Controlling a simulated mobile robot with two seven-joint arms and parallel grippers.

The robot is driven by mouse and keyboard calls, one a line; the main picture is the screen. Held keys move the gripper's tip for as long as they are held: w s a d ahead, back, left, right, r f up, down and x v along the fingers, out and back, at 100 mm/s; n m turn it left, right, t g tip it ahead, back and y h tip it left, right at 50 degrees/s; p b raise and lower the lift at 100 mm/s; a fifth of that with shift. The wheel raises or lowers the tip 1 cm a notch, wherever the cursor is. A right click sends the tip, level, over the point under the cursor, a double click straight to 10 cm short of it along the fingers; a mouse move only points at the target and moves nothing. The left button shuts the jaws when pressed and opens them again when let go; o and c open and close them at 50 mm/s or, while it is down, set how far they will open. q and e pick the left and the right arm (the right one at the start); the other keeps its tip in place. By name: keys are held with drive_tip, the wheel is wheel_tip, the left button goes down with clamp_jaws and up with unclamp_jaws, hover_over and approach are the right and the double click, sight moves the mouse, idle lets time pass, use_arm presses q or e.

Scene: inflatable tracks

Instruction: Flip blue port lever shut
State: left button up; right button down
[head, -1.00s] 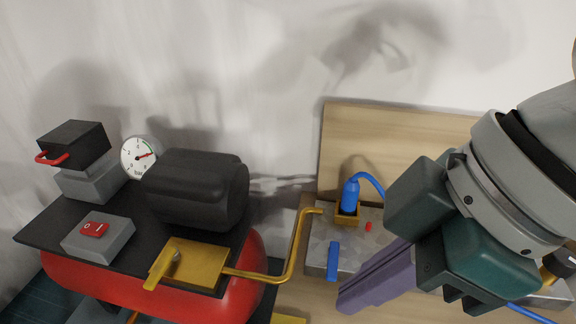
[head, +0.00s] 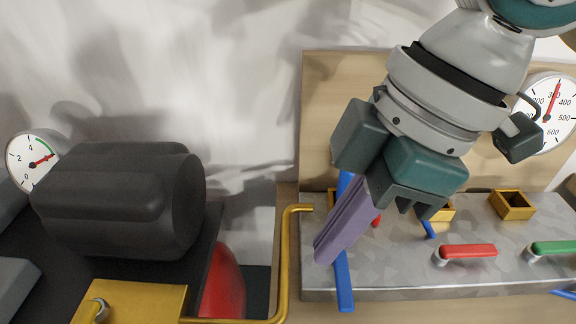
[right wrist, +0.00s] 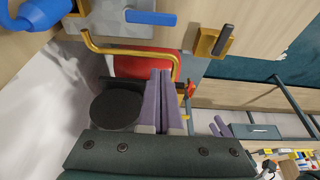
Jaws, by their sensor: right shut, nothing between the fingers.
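The blue lever (head: 344,285) sits at the left end of the grey metal manifold (head: 400,273) and points toward its front edge. It also shows in the right wrist view (right wrist: 150,18), apart from the fingers in that picture. My right gripper (head: 323,248), with purple fingers, is shut and empty. In the head view its tips overlap the upper part of the lever; I cannot tell whether they touch. The blue port is mostly hidden behind the fingers. A blue plug (right wrist: 42,12) shows at the top left of the right wrist view. My left gripper is not in view.
A red lever (head: 468,251) and a green lever (head: 555,248) are farther right on the manifold. A brass pipe (head: 284,260) rises close to its left end. The black motor (head: 120,200) and red tank (head: 223,285) stand at left. A gauge (head: 548,112) is at right.

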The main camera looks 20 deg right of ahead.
sight(342, 279)
drive_tip(key=b+x, duration=0.2)
drive_tip(key=x, duration=0.6)
drive_tip(key=shift+a+f, duration=0.15)
drive_tip(key=shift+f, duration=0.2)
drive_tip(key=shift+d+f, duration=0.25)
drive_tip(key=shift+f, duration=0.05)
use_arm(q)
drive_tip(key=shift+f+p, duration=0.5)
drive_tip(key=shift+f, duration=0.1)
use_arm(e)
drive_tip(key=shift+s+d, duration=0.25)
drive_tip(key=shift+d, duration=0.55)
drive_tip(key=shift+s+d, duration=0.25)
drive_tip(key=shift+d, duration=0.55)
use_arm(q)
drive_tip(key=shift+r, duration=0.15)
use_arm(e)
drive_tip(key=shift+d+r, duration=0.1)
